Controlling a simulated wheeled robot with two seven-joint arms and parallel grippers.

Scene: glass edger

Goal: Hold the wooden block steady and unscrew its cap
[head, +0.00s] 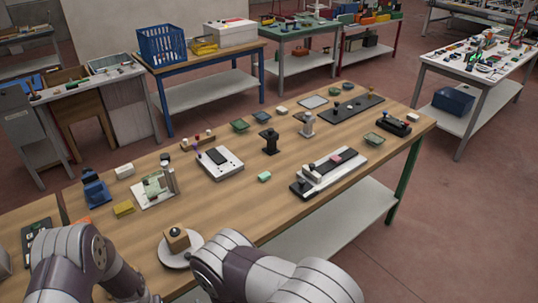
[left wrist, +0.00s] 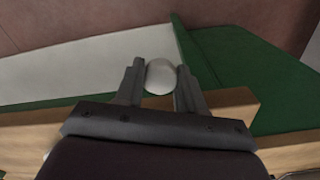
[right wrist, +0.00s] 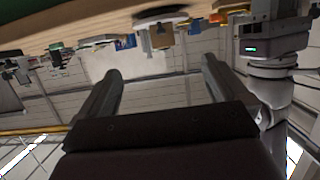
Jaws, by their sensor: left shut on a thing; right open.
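The wooden block (head: 177,239) stands on a round white plate (head: 194,259) near the table's front edge, with a small dark round part on top. The right wrist view, upside down, appears to show the block (right wrist: 162,39) beyond my fingers. My left gripper (left wrist: 161,76) is shut on a pale round thing (left wrist: 160,73); I cannot tell whether it is the cap. My right gripper (right wrist: 161,78) is open, with nothing between its fingers. In the head view both arms come in at the bottom, and their fingers are out of frame.
The wooden table (head: 240,210) carries several small fixtures. A white-and-black slide fixture (head: 328,172) is to the right. The tabletop just right of the plate is bare.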

